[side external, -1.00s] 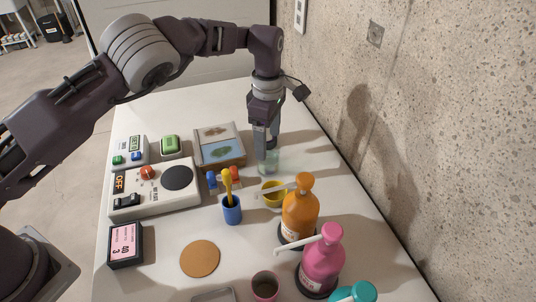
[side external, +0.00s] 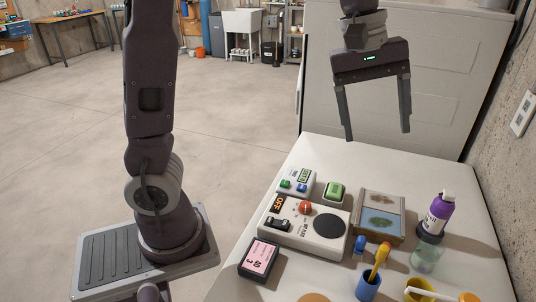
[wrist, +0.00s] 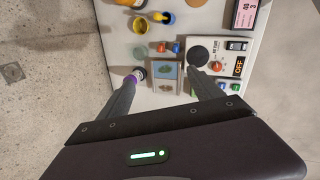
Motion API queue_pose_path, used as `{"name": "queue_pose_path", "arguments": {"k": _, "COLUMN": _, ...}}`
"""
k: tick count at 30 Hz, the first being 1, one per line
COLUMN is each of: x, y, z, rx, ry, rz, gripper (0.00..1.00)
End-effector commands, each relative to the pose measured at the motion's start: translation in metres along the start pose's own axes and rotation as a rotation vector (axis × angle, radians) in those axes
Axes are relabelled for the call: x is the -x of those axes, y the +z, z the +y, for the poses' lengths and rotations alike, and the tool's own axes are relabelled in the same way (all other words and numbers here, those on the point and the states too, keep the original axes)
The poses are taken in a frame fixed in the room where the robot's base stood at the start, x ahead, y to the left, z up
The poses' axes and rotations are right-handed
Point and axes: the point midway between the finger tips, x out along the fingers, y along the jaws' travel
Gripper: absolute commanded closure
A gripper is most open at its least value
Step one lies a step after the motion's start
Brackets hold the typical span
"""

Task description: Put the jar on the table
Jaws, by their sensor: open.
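The jar (side external: 427,259) looks like a clear, pale green glass and stands on the white table (side external: 325,150), just in front of a purple bottle. In the wrist view the jar (wrist: 140,53) is a pale green circle beside the tips' gap. My gripper (side external: 377,135) is open and empty, high above the far part of the table, well apart from the jar. Its two fingers point down, and they also show spread apart in the wrist view (wrist: 164,75).
The purple bottle (side external: 437,214) stands close behind the jar. A blue cup (side external: 368,286) with yellow tools and a yellow bowl (side external: 420,289) are in front.

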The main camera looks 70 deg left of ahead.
Motion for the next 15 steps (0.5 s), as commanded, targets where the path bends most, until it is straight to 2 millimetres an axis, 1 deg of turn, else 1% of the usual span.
{"name": "queue_pose_path", "arguments": {"k": 1, "x": 0.023, "y": 0.017, "z": -0.033, "rx": -0.141, "ry": 0.038, "rz": 0.025, "gripper": 0.25}}
{"name": "queue_pose_path", "arguments": {"k": 2, "x": 0.031, "y": 0.028, "z": -0.053, "rx": -0.244, "ry": 0.052, "rz": 0.051, "gripper": 0.25}}
{"name": "queue_pose_path", "arguments": {"k": 3, "x": 0.038, "y": 0.042, "z": -0.080, "rx": -0.381, "ry": 0.062, "rz": 0.092, "gripper": 0.25}}
{"name": "queue_pose_path", "arguments": {"k": 4, "x": 0.041, "y": 0.051, "z": -0.099, "rx": -0.479, "ry": 0.062, "rz": 0.126, "gripper": 0.25}}
{"name": "queue_pose_path", "arguments": {"k": 6, "x": 0.039, "y": 0.069, "z": -0.138, "rx": -0.684, "ry": 0.045, "rz": 0.209, "gripper": 0.25}}
{"name": "queue_pose_path", "arguments": {"k": 7, "x": 0.036, "y": 0.075, "z": -0.152, "rx": -0.758, "ry": 0.031, "rz": 0.241, "gripper": 0.25}}
{"name": "queue_pose_path", "arguments": {"k": 9, "x": 0.028, "y": 0.084, "z": -0.177, "rx": -0.895, "ry": -0.004, "rz": 0.304, "gripper": 0.25}}
{"name": "queue_pose_path", "arguments": {"k": 10, "x": 0.025, "y": 0.086, "z": -0.184, "rx": -0.936, "ry": -0.018, "rz": 0.323, "gripper": 0.25}}
{"name": "queue_pose_path", "arguments": {"k": 12, "x": 0.020, "y": 0.089, "z": -0.196, "rx": -1.002, "ry": -0.042, "rz": 0.353, "gripper": 0.25}}
{"name": "queue_pose_path", "arguments": {"k": 15, "x": 0.017, "y": 0.090, "z": -0.201, "rx": -1.030, "ry": -0.054, "rz": 0.364, "gripper": 0.25}}
